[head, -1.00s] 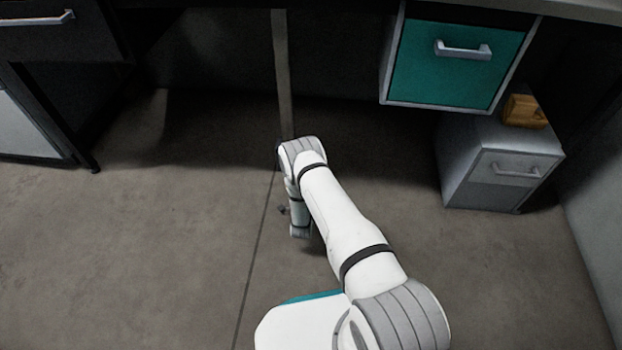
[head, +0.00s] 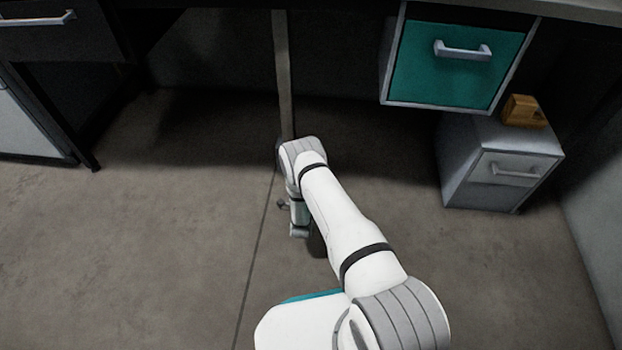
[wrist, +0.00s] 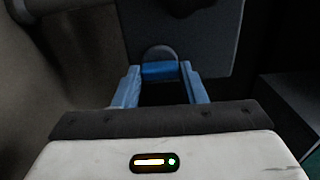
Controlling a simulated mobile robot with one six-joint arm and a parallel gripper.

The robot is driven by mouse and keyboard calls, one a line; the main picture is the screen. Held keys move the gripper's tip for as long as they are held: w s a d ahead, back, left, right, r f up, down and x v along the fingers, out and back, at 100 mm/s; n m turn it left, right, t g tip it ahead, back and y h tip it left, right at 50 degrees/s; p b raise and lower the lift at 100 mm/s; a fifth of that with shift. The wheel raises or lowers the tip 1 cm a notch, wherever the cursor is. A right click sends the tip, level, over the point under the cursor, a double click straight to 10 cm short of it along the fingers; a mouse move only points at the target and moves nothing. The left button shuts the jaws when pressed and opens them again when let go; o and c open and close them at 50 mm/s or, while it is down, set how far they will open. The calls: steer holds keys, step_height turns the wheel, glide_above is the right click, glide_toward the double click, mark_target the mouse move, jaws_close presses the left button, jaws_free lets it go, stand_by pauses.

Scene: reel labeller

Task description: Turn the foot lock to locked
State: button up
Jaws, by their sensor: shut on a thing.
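In the wrist view my gripper (wrist: 160,74) has its two blue fingers closed on a short blue piece, which I take to be the foot lock's lever (wrist: 160,70). A dark rounded part (wrist: 160,52) stands right behind the lever, against a dark grey panel (wrist: 210,48). The lever lies crosswise between the fingertips. In the head view my arm reaches down to the floor under the bench, and its wrist covers the fingertips and the lock. I cannot read the lock's position from these views.
A teal-fronted drawer (head: 440,72) hangs under the bench at the right. A grey cabinet (head: 505,180) stands below it with a wooden block (head: 524,111) on top. A dark drawer unit (head: 50,40) is at the left. The floor (head: 150,240) at left is open.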

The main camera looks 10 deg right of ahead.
steer(key=shift+s+d+f, duration=0.1)
steer(key=shift+s+d, duration=0.05)
steer(key=shift+d, duration=0.05)
steer(key=o, duration=1)
steer(key=shift+a, duration=0.15)
steer(key=p+v, duration=0.3)
steer(key=v, duration=0.4)
steer(key=shift+s+a, duration=0.15)
steer(key=shift+s, duration=0.15)
